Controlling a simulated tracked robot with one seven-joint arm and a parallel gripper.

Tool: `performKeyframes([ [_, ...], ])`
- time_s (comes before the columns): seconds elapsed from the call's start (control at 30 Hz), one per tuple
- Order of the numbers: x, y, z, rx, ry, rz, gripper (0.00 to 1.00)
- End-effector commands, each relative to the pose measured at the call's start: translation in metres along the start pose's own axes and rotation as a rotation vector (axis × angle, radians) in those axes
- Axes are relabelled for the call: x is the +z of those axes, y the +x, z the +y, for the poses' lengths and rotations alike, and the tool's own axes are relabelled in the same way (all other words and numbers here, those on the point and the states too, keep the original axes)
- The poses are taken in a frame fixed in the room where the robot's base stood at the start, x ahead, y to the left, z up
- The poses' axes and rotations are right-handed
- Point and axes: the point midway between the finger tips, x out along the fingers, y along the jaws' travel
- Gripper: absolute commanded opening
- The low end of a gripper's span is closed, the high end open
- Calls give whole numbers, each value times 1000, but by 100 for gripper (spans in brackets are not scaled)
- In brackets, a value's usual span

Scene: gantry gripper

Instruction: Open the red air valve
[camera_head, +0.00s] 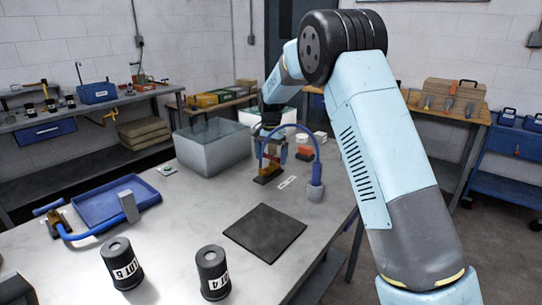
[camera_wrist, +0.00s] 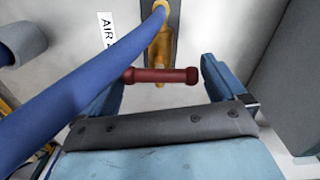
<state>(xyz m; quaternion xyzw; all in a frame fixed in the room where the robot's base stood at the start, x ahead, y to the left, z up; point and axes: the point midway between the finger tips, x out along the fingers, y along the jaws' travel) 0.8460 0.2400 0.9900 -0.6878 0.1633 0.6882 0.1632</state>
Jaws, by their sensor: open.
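The red valve handle (camera_wrist: 160,75) is a short bar across a brass valve body (camera_wrist: 160,42) in the wrist view. My gripper (camera_wrist: 164,74) is open around it, with one blue finger near each end of the bar. The right finger stands slightly apart from the bar's end; the left end is partly hidden by the blue hose and cannot be judged.
A blue hose (camera_head: 301,127) arches from the valve to a grey cylinder (camera_head: 315,190); it also crosses the left finger in the wrist view (camera_wrist: 80,80). An AIR label (camera_wrist: 106,30) lies beside the valve. A grey box (camera_head: 212,150) stands left; a black mat (camera_head: 265,232) lies in front.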

Motion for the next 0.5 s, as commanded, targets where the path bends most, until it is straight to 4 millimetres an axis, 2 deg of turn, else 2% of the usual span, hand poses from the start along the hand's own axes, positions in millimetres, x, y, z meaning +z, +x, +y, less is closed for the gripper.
performKeyframes([
  [0.13,0,0,0,0,0,0,96],
  [0.5,0,0,0,0,0,0,62],
])
